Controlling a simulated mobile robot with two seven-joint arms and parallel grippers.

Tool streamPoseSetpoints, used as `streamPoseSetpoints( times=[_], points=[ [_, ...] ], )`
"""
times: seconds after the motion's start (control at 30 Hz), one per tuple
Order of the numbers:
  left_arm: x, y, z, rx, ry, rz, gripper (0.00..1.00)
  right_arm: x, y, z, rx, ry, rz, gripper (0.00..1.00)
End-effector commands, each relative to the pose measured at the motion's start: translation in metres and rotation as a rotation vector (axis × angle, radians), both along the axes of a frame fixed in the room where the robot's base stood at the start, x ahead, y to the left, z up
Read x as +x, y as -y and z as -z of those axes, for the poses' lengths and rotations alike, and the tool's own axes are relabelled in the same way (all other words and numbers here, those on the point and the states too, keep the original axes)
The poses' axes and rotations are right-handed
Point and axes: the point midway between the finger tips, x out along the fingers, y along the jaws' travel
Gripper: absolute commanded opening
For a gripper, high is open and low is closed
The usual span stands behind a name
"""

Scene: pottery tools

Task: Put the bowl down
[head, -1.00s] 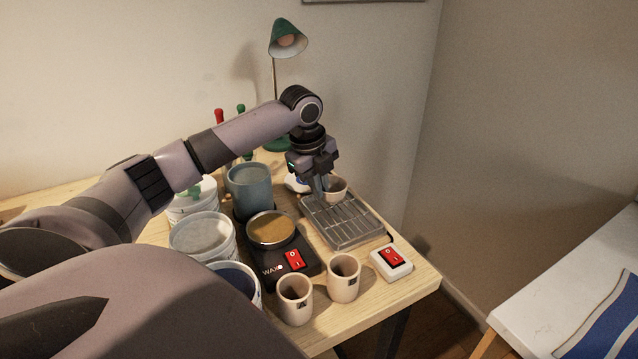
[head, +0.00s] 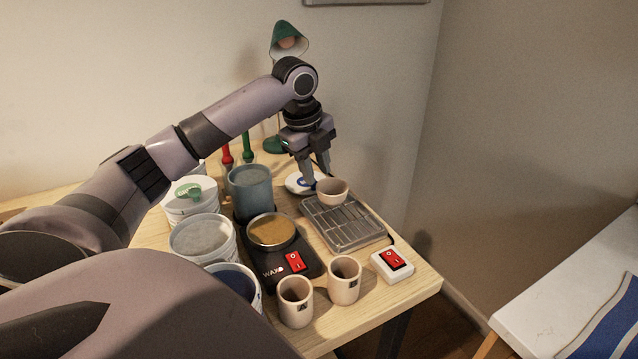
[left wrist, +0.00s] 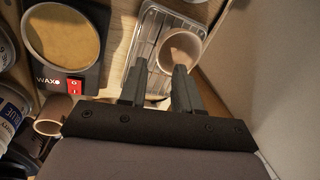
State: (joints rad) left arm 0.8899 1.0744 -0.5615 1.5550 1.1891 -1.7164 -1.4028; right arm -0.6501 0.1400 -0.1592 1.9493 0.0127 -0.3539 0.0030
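The small beige bowl (head: 333,191) sits upright on the far end of the slatted metal tray (head: 352,236). In the left wrist view the bowl (left wrist: 180,50) rests inside the tray's rim, just ahead of my right-hand fingertip there. My left gripper (head: 318,180) is open and empty. Its fingers point down just above and behind the bowl, near the tray's far edge. In the left wrist view the two fingers (left wrist: 160,70) stand apart with nothing between them; whether one still touches the bowl I cannot tell. My right gripper is out of view.
A black wax warmer (head: 295,279) with a round pan stands left of the tray. Two beige cups (head: 344,280) and a white switch box (head: 393,265) are in front. Several tubs and a blue-grey pot (head: 250,193) stand left. A green lamp (head: 289,42) stands behind.

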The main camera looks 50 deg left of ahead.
Motion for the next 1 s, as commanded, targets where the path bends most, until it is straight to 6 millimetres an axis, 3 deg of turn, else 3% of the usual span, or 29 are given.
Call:
streamPoseSetpoints(
  times=[0.1,0.33,1.0],
  points=[
    [-0.005,0.0,-0.027,0.0,0.005,0.001,0.32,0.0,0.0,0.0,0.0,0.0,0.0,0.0],
    [-0.013,0.0,-0.058,0.0,0.001,0.001,0.32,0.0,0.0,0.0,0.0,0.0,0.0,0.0],
    [-0.015,0.0,-0.064,0.0,-0.001,0.001,0.32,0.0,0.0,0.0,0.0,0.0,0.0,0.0]
  ],
)
